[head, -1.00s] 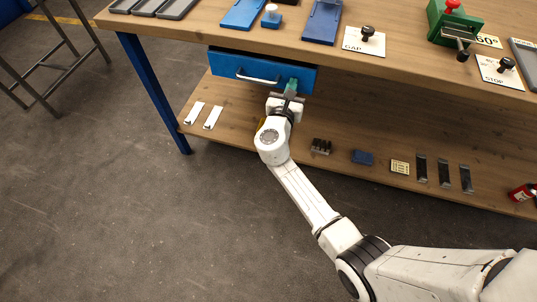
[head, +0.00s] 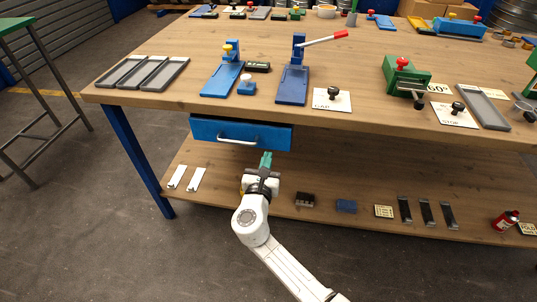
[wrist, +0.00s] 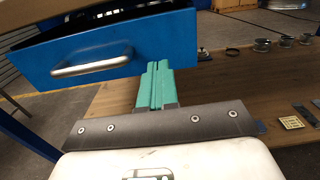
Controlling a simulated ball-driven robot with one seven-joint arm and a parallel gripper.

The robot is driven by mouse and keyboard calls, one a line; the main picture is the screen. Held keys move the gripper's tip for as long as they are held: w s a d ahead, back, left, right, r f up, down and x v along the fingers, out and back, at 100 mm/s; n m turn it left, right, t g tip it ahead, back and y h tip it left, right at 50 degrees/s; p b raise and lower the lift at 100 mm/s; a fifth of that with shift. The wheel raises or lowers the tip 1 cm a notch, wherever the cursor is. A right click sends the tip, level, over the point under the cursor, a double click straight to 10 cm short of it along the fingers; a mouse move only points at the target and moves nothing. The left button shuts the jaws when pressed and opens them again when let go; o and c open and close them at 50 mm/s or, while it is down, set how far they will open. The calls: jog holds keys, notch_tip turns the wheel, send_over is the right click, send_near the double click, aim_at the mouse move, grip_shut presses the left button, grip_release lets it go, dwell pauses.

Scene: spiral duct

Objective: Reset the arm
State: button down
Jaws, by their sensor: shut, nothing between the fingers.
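My gripper (head: 266,160) is below and in front of the blue drawer (head: 212,130) under the workbench. Its green fingers (wrist: 155,85) are together with nothing between them, and they point toward the bench in the wrist view. The drawer, with its pale bar handle (head: 238,140), also shows at the upper left of the wrist view (wrist: 150,52). There it stands partly open, with a dark gap above its front. The fingertips appear close to the drawer's right end; I cannot tell whether they touch it.
The wooden bench top (head: 180,102) holds trays, blue fixtures and a green clamp (head: 405,75). The lower shelf (head: 330,180) carries white strips, small blocks, dark plates and a red canister (head: 505,221). A blue leg (head: 140,160) stands left. The floor in front is clear.

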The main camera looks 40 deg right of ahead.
jog(key=v, duration=0.8)
jog(key=s+d+f+m+g+y+p, duration=0.1)
jog(key=s+d+m+g+y+p, duration=0.25)
jog(key=s+m, duration=0.5)
jog(key=s+d+f+m+g+y+p, duration=0.1)
jog(key=s+d+m+g+y+p, duration=0.1)
jog(key=s+m+g, duration=0.5)
jog(key=s+a+r+m+y+p, duration=0.2)
jog(key=s+a+m+y+p, duration=0.2)
jog(key=s+a+m+y, duration=0.5)
jog(key=s+a+m+t, duration=0.1)
jog(key=s, duration=0.1)
jog(key=shift+s+a+r, duration=0.2)
jog(key=shift+s+r, duration=0.05)
jog(key=shift+s, duration=0.15)
